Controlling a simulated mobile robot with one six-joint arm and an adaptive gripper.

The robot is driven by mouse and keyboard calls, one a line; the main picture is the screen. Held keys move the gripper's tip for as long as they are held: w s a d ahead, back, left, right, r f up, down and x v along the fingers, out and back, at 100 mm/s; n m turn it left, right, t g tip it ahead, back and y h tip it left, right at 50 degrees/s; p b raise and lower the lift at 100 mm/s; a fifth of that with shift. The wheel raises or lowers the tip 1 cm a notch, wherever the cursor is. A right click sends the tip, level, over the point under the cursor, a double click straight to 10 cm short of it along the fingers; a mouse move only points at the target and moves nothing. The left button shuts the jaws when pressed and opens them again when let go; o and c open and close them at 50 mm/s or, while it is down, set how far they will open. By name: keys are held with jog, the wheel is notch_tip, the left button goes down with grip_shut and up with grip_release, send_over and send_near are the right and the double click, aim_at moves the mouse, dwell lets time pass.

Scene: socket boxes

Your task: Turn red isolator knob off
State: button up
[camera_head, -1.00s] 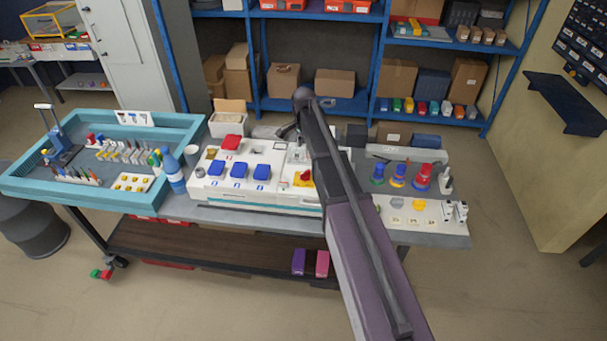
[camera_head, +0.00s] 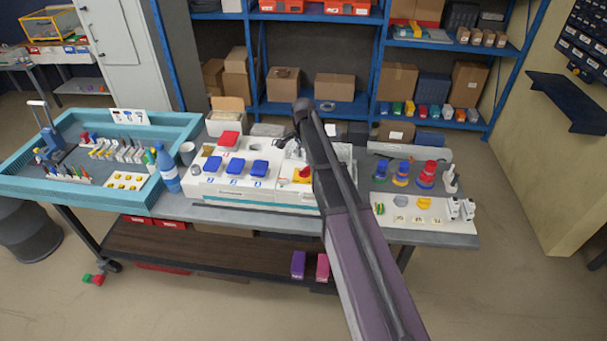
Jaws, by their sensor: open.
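The red isolator knob (camera_head: 305,172) sits on a yellow plate (camera_head: 301,180) on the right part of the white socket box panel (camera_head: 250,193). My arm passes just right of it and hides part of the panel behind. My gripper (camera_head: 296,147) is small and partly hidden by my arm. It is open, above the panel and behind the knob in the picture, with no contact visible. The knob's exact angle is too small to read.
Blue socket covers (camera_head: 237,166) and a red cover (camera_head: 229,138) are left of the knob. A blue bottle (camera_head: 166,168) and teal tray (camera_head: 95,202) stand further left. Coloured round plugs (camera_head: 427,174) and a white board (camera_head: 430,212) are to the right.

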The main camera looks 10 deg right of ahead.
aim_at(303, 169)
jog(key=shift+f+b, duration=2.8)
jog(key=shift+f, duration=0.25)
grip_shut()
